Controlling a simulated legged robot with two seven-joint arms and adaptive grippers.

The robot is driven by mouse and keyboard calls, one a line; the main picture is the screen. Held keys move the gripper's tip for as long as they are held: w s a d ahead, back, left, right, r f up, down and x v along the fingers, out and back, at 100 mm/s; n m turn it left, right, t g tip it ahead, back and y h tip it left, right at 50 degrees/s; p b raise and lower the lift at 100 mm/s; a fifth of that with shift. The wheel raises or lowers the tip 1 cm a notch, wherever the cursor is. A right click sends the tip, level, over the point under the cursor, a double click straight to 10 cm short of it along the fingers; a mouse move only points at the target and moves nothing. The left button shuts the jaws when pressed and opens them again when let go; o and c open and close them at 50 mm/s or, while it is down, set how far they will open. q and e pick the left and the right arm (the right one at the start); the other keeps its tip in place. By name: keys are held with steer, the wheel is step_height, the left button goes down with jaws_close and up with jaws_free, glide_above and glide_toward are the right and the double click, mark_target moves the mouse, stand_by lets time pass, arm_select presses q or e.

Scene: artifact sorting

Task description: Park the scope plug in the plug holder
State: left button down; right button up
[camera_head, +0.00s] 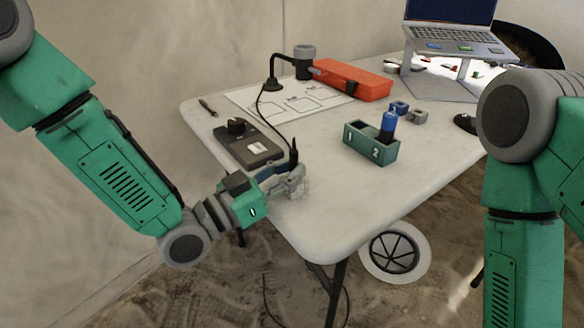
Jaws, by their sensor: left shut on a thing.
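My left gripper (290,182) is low over the near left part of the table, shut on the black scope plug (293,152). The plug's dark, narrow end points up above the fingers, and a thin black cable runs from it to the scope (304,62) at the back. The fingers hide the plug's lower part. I cannot clearly pick out the plug holder. A green two-slot box (362,150) marked 1 and 2 stands to the right, apart from the gripper. My right gripper is out of view; only its arm shows at the right.
A black device (249,147) with a knob sits just behind my left gripper. A blue cylinder (389,121) stands at the green box, with small blocks (417,117) behind. A red case (353,80), white sheet (250,98) and laptop (455,38) are farther back. The front middle table is clear.

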mark_target(292, 150)
arm_select(q)
steer(key=shift+f, duration=0.5)
steer(key=c, duration=1.6)
jaws_free()
steer(key=shift+o, duration=0.2)
step_height(292, 150, up, 10)
steer(key=shift+w+f, duration=0.1)
steer(key=shift+f, duration=0.05)
